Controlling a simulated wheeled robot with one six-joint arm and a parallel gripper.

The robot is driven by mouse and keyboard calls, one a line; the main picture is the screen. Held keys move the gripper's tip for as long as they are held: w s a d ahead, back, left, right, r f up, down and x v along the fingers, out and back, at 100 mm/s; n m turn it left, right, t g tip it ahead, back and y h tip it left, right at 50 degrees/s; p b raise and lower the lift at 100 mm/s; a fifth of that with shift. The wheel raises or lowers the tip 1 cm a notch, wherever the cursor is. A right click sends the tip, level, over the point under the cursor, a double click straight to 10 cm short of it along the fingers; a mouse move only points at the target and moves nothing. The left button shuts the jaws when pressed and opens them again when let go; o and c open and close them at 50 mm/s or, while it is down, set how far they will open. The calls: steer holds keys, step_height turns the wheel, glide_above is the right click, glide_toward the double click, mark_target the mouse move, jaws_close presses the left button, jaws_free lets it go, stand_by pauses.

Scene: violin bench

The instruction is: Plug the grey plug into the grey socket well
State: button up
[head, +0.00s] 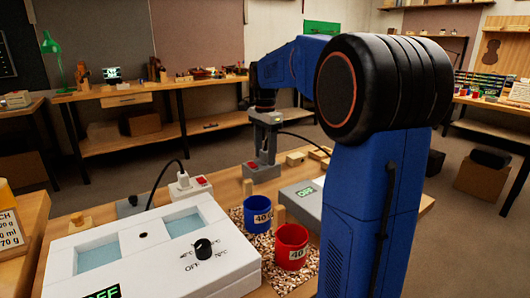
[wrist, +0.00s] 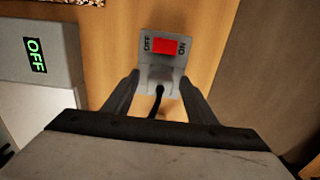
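The grey socket (head: 262,172) is a small box with a red switch on the bench. It also shows in the wrist view (wrist: 143,33), with OFF and ON marked beside the switch. My gripper (head: 265,157) points down right over it. In the wrist view my fingers (wrist: 160,82) are closed about a grey plug (wrist: 160,77), which has a black cable running back between them. The plug overlaps the socket's near part and hides the well. I cannot tell whether the plug is above the well or in it.
A grey box reading OFF (head: 304,194) stands right of the socket. A blue pot (head: 257,214) and a red pot (head: 291,246) stand in front on wood chips. A white socket (head: 189,188) with a plug and the white bath unit (head: 150,255) are to the left.

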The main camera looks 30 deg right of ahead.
mark_target(265, 151)
step_height(265, 151, up, 18)
steer(key=shift+f, duration=0.25)
stand_by(0.6)
stand_by(0.9)
